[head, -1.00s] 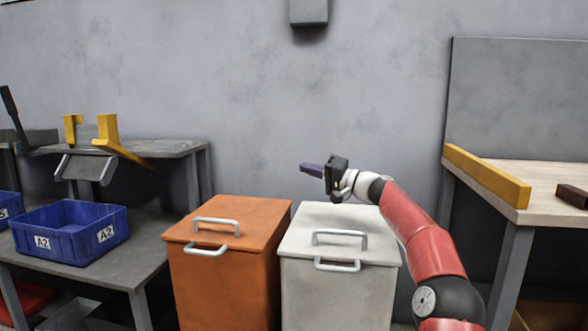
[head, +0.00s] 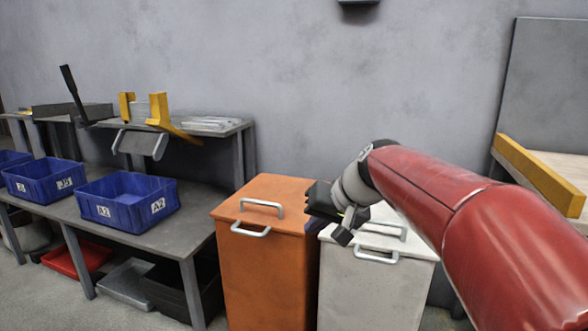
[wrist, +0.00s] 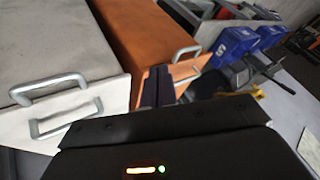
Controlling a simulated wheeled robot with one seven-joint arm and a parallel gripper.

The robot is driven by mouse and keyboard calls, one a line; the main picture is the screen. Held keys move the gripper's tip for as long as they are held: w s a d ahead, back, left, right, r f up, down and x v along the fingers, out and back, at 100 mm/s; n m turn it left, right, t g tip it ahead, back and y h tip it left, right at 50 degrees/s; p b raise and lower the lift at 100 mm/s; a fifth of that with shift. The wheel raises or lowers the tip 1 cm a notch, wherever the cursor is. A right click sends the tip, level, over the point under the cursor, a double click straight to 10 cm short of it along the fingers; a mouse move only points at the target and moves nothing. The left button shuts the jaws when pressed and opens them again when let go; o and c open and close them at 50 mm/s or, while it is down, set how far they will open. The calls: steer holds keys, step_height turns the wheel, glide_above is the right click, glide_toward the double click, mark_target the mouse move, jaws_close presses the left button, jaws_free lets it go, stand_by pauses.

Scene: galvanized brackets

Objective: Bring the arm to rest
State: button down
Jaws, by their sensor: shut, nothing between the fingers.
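My red arm reaches in from the right in the head view. My gripper (head: 330,215) hangs in front of the gap between the orange bin and the white bin, its fingers small and dark there. In the wrist view my gripper (wrist: 160,88) shows dark fingers close together against the orange bin, shut with nothing held. The wrist view is tilted.
The orange bin (head: 262,262) and white bin (head: 375,290) stand side by side with handled lids. Left is a grey bench with blue boxes, one labelled A2 (head: 125,215). A wooden-topped bench with a yellow rail (head: 540,175) stands right.

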steer(key=s+d+f+h+p, duration=0.1)
steer(key=s+d+f+h, duration=0.1)
steer(key=s, duration=0.6)
steer(key=s+d+f+h+p, duration=0.1)
steer(key=s+d+f+p, duration=0.1)
steer(key=s+d, duration=0.3)
steer(key=s+d+f+h+p, duration=0.1)
steer(key=s+d, duration=0.3)
steer(key=s, duration=0.8)
steer(key=shift+f+m+h, duration=0.3)
steer(key=shift+f+h, duration=0.45)
steer(key=shift+h, duration=0.05)
